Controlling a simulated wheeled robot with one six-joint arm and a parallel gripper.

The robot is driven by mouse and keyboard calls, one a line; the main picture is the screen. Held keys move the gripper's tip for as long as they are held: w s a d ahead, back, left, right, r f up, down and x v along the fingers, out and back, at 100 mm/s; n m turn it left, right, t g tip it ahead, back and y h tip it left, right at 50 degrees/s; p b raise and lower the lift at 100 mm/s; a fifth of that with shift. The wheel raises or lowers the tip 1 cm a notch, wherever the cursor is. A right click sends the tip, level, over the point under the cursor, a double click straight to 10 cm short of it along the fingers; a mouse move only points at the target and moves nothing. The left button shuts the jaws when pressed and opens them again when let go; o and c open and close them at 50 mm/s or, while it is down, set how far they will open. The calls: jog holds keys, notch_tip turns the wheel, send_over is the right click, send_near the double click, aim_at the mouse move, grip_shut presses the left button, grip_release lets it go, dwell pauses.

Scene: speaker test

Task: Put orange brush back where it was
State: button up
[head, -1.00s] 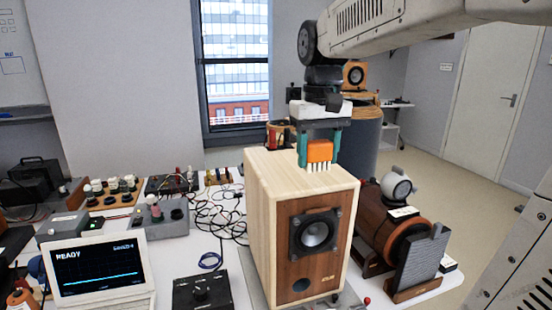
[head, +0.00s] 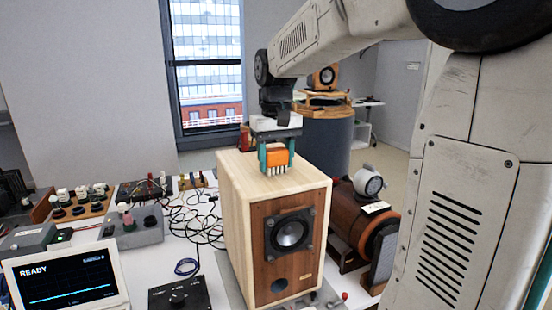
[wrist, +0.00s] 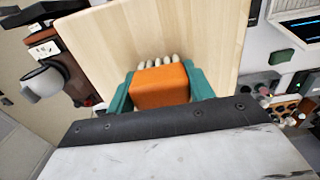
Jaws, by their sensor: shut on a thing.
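The orange brush (head: 277,158) has an orange block body and pale bristles pointing down. My gripper (head: 276,162) is shut on it, with a teal finger on each side. The brush is over the top of the wooden speaker cabinet (head: 236,180), bristles at or just above that surface; I cannot tell whether they touch. In the wrist view the orange brush (wrist: 161,86) sits between the teal fingers, its bristle tips showing beyond it over the pale wood top (wrist: 200,40).
A monitor reading READY (head: 68,278) and a black knob box (head: 180,295) stand in front left. Cables (head: 198,218) and several small devices lie on the white table behind. A brown cylindrical device (head: 352,220) stands close right of the cabinet.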

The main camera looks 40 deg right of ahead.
aim_at(276, 149)
jog(key=o, duration=1)
notch_tip(276, 149, up, 12)
jog(key=shift+r, duration=0.1)
jog(key=s+a+f+n, duration=0.1)
jog(key=s+a+f, duration=0.4)
jog(key=s+f, duration=0.4)
jog(key=s+a+f+n+t, duration=0.1)
jog(key=s+a+f, duration=0.4)
jog(key=s+f, duration=0.4)
jog(key=s, duration=0.6)
jog(key=shift+s+a+f, duration=0.2)
jog(key=shift+s+f, duration=0.1)
jog(key=shift+f, duration=0.05)
